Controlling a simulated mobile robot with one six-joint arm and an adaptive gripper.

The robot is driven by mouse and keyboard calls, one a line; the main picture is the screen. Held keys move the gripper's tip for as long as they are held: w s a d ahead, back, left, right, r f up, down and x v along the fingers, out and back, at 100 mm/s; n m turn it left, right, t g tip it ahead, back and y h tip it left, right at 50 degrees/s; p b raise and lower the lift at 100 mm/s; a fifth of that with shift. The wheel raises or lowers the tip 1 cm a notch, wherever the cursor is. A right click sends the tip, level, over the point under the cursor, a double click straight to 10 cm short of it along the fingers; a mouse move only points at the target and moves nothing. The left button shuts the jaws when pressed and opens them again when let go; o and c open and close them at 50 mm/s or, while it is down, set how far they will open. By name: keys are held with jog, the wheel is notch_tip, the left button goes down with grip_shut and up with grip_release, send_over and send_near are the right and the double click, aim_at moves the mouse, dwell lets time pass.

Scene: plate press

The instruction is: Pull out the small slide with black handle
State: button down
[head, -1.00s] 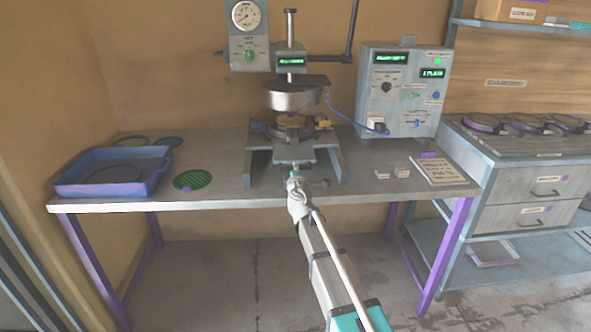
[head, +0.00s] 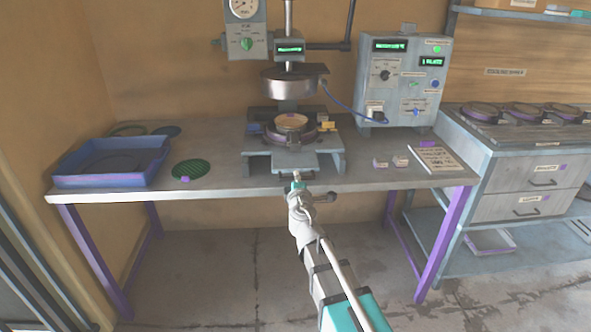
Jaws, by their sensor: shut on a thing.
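The small slide (head: 281,162) is a flat grey plate on the press base, reaching towards the table's front edge. A round mould with a tan disc (head: 292,121) sits at its back, in front of and below the press's round metal head (head: 288,83). My gripper (head: 298,180) is at the slide's front end, by the table edge, shut on the handle. The black handle itself is hidden by my gripper and cannot be made out. The press head is raised, with a clear gap above the mould.
A blue tray (head: 62,180) and a green mesh disc (head: 190,169) lie on the left of the table. A control box (head: 400,85) stands at the back right. Small pale blocks (head: 400,161) and a label card (head: 436,161) lie at the front right. Floor space lies before the table.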

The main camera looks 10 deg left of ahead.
jog(key=shift+s+d, duration=0.1)
jog(key=shift+s, duration=0.25)
jog(key=c, duration=0.7)
grip_release()
jog(key=shift+s, duration=0.1)
jog(key=shift+v, duration=3.65)
